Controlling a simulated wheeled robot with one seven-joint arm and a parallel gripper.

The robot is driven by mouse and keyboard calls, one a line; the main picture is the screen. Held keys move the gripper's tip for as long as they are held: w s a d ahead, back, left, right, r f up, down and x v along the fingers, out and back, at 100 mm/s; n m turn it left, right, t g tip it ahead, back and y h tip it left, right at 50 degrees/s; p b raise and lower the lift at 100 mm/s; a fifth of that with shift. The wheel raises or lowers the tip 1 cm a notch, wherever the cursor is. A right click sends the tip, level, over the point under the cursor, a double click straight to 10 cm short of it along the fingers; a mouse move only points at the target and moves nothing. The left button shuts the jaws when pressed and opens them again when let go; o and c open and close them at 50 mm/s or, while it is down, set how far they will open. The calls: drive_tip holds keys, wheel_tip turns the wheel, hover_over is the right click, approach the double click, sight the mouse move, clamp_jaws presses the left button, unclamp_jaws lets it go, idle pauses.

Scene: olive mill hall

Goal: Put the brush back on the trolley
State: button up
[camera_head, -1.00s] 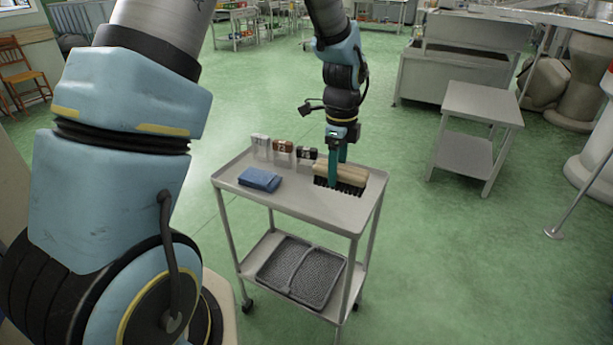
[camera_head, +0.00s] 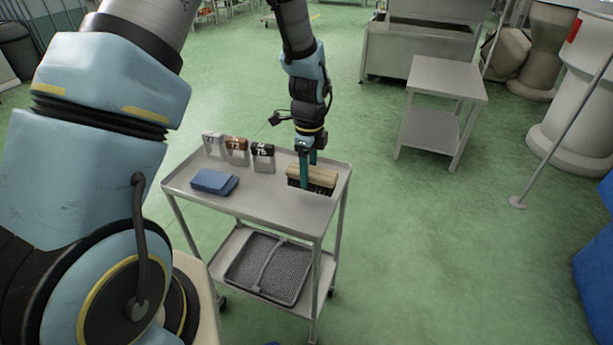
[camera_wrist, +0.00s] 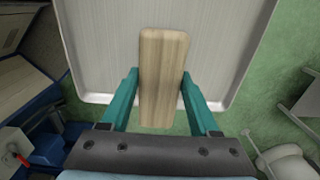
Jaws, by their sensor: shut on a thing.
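The brush (camera_head: 313,178) has a pale wooden block and dark bristles pointing down. It is at the right end of the top of the grey trolley (camera_head: 262,207). In the wrist view the wooden back of the brush (camera_wrist: 163,75) lies between the two teal fingers, partly over the trolley's edge. My gripper (camera_head: 307,160) points down and is shut on the brush. The bristles are at or just above the trolley top; I cannot tell if they touch it. The trolley top also shows in the wrist view (camera_wrist: 100,50).
A folded blue cloth (camera_head: 213,182) lies at the trolley's left. A dark mesh tray (camera_head: 268,268) is on the lower shelf. A grey side table (camera_head: 446,80) stands behind right.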

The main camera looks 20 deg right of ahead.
drive_tip(key=shift+f, duration=1.55)
drive_tip(key=shift+f, duration=0.1)
drive_tip(key=o, duration=1.2)
